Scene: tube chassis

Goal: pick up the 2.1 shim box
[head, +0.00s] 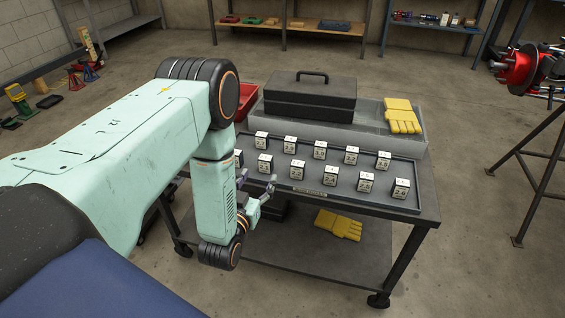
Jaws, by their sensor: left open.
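Small white-and-black shim boxes stand in two rows on a dark tray (345,198) on the workbench. The front-row labels seem to rise to the right, ending at a 2.6 box (401,189). A box at the left end of the front row (239,158) is mostly hidden behind my left arm. By its place it may be the 2.1 box, but its label cannot be read. My left gripper (269,187) is open and empty at the tray's front left edge, in front of the box that looks like 2.2 (265,164). My right gripper is not in view.
A black case (310,96) and yellow gloves (402,116) lie on a grey raised surface behind the tray. A red bin (247,99) stands at the back left. More gloves (339,225) lie on the lower shelf.

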